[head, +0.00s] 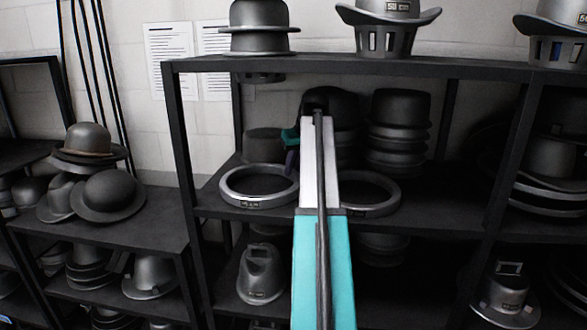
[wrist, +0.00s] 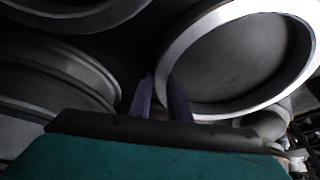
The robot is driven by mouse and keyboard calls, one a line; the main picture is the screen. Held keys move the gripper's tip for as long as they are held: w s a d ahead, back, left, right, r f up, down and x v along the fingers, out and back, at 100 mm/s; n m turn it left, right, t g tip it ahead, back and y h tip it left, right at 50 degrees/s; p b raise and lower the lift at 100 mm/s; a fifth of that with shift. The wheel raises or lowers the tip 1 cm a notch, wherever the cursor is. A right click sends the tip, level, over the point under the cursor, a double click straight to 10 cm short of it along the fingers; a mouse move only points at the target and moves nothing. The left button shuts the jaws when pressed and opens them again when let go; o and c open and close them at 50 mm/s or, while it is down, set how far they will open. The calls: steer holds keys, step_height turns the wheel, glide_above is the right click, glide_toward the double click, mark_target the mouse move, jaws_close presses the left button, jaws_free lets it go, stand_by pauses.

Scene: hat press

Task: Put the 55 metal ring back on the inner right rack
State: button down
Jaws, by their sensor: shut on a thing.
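A metal ring (head: 232,194) with a small label lies level on, or just above, the middle shelf (head: 440,222) at its left; I cannot read the label. A second similar ring (head: 390,197) is on the same shelf to the right, partly hidden behind my arm. My gripper (head: 291,160) is at the right rear rim of the left ring, with its purple fingers pointing down. In the wrist view, my gripper (wrist: 161,98) has a finger on either side of the rim of a ring (wrist: 208,110), shut on it. Whether the ring bears on the shelf is unclear.
Stacked dark hat forms (head: 399,125) stand behind the rings. The top shelf (head: 330,64) with hats is close above my gripper. A rack upright (head: 508,150) stands at the right. A lower shelf (head: 120,215) with hats is at the left.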

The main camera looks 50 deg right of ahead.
steer(key=shift+f, duration=0.1)
stand_by(0.3)
steer(key=c, duration=1.7)
jaws_free()
steer(key=shift+o, duration=0.2)
steer(key=shift+r, duration=0.2)
steer(key=shift+b+v, duration=1.3)
steer(key=shift+v, duration=1.15)
steer(key=s+b, duration=0.1)
steer(key=s, duration=0.2)
steer(key=s+a+b, duration=0.1)
steer(key=s+b, duration=0.1)
steer(key=s, duration=0.1)
steer(key=s+a+b, duration=0.1)
steer(key=s, duration=0.3)
steer(key=shift+s+a+f, duration=0.1)
steer(key=shift+a+f, duration=0.1)
steer(key=shift+a, duration=0.05)
steer(key=shift+s+a+r+b, duration=0.15)
steer(key=shift+s+b, duration=0.25)
steer(key=shift+s, duration=0.4)
